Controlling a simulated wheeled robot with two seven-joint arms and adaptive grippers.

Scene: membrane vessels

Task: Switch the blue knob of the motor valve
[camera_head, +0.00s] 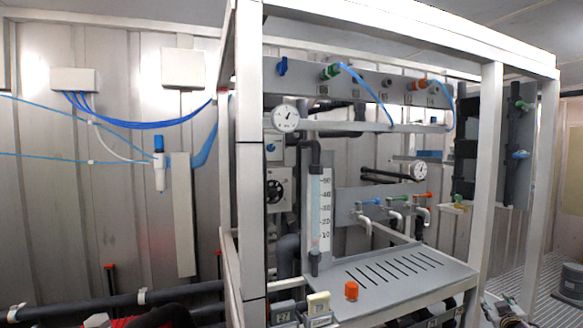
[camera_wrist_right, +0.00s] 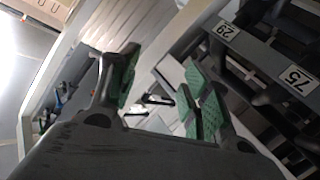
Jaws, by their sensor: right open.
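Several blue controls show in the head view, and I cannot tell which is the motor valve's knob. One blue knob (camera_head: 282,66) is at the upper left of the top panel. A small blue knob (camera_head: 270,147) is on a grey box below the left gauge. A blue handle (camera_head: 370,202) is above the taps. My right gripper (camera_wrist_right: 165,88) is open and empty in the right wrist view, its green-padded fingers apart. No blue knob lies between them. My left gripper does not show.
A white frame (camera_head: 493,150) encloses the rig. A slotted grey shelf (camera_head: 400,285) carries an orange-capped item (camera_head: 351,290). In the right wrist view, a grey bar with number labels (camera_wrist_right: 298,80) runs close to the right finger. Blue tubes hang at the left wall.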

